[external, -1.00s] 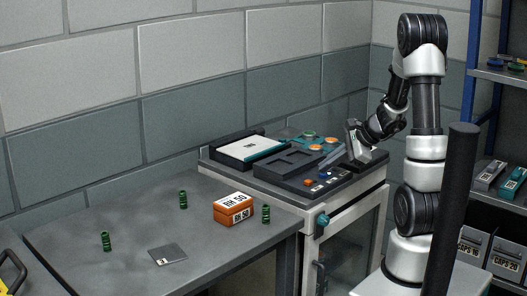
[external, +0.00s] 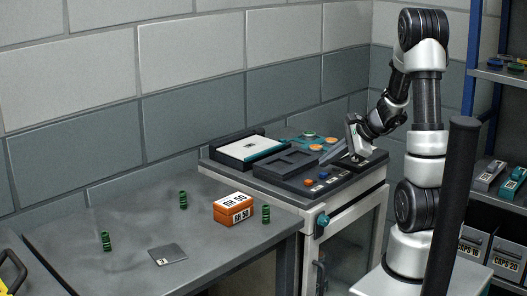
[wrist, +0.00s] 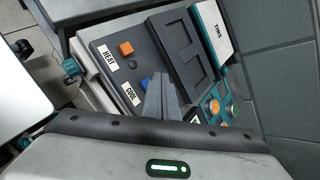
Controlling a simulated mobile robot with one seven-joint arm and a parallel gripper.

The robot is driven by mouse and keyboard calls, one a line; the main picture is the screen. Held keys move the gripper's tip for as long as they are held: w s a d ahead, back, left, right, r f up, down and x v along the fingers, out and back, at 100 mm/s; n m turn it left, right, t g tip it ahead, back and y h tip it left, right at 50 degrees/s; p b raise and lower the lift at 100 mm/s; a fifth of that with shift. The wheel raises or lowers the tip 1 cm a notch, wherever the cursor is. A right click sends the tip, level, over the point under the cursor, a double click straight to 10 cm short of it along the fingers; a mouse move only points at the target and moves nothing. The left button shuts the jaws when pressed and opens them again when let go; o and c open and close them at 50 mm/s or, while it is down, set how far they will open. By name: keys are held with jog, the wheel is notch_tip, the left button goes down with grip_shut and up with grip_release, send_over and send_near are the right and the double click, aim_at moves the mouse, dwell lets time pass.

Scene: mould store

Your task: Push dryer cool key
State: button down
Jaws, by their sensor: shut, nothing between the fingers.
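The dryer top (external: 290,180) carries a key panel with an orange key (wrist: 125,48) beside a HEAT label (wrist: 108,60). The blue cool key (wrist: 146,84) is beside the COOL label (wrist: 132,94) and is partly hidden by my fingers in the wrist view. It also shows in the external view (external: 323,175). My gripper (wrist: 161,80) is shut and empty, pointing down over the panel. In the external view my gripper (external: 354,158) is to the right of the blue key, apart from it.
Round orange and green buttons (wrist: 212,106) are on a teal panel. An orange box (external: 233,208) and several green cylinders (external: 183,200) stand on the bench.

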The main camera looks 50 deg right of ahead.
aim_at(326, 178)
jog(key=shift+r, duration=0.1)
notch_tip(326, 178, up, 6)
jog(key=p, duration=0.4)
jog(key=shift+p, duration=0.4)
